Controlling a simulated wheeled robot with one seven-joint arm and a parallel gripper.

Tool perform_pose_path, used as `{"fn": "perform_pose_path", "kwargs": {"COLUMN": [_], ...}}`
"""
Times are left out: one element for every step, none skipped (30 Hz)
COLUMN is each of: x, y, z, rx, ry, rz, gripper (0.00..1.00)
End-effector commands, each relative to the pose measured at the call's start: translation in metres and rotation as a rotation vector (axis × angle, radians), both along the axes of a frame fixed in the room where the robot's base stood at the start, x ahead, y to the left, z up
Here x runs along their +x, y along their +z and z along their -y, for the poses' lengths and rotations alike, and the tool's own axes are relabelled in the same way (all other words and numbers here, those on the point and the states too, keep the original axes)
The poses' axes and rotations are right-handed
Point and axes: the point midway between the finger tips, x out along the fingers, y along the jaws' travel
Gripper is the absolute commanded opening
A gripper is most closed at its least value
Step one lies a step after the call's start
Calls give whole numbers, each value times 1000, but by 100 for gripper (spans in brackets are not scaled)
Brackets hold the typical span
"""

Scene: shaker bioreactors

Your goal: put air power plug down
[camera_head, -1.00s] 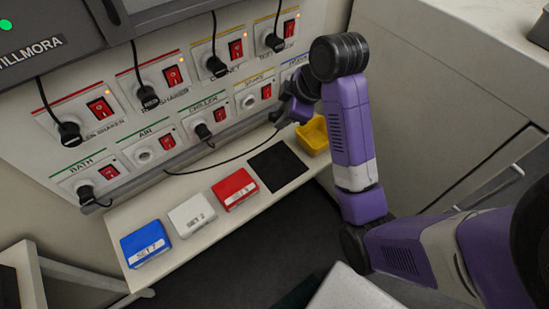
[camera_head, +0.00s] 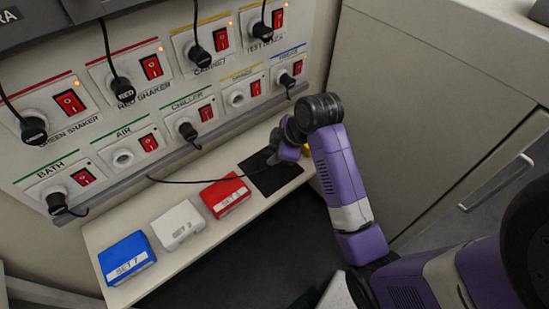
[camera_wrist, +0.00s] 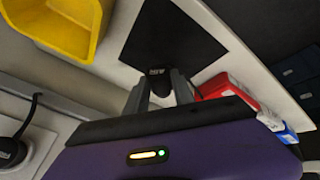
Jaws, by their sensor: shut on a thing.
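My gripper (camera_head: 274,158) is at the end of the purple arm, low over the shelf beside the black mat (camera_head: 284,181). In the wrist view my gripper (camera_wrist: 162,88) is shut on a black plug (camera_wrist: 158,72) with a small white label, too small to read for certain. The plug appears in front of the black mat (camera_wrist: 170,35); I cannot tell whether it touches it. A black cable (camera_head: 200,181) runs left from my gripper over the shelf. The AIR socket (camera_head: 123,158) on the wall panel is empty, beside its red switch (camera_head: 149,143).
Blue (camera_head: 126,258), white (camera_head: 178,225) and red (camera_head: 225,195) boxes line the shelf (camera_head: 115,217) left of the mat. A yellow bin (camera_wrist: 58,22) is beside the mat, mostly hidden by my arm in the head view. Several other plugs sit in the panel above.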

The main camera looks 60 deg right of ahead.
Motion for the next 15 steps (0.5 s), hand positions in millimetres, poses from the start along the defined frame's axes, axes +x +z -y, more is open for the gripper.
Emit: {"fn": "perform_pose_path", "kwargs": {"x": [-1,-1,-1,-1,-1,0,0,0,0,0,0,0,0,0,0], "y": [-10,-14,-19,-22,-25,-27,-28,-29,-29,-29,-29,-29,-29,-29,-29], "z": [0,0,0,0,-1,-1,0,0,0,0,0,0,0,0,0], "rx": [2,2,2,2,2,1,0,0,0,0,0,0,0,0,0], "ry": [-1,-1,0,1,1,1,1,1,1,1,1,1,1,1,1], "rz": [-3,-3,-3,-2,-2,-2,-1,0,0,0,0,0,0,0,0], "gripper": [0,0,0,0,0,0,0,0,0,0,0,0,0,0,0]}}
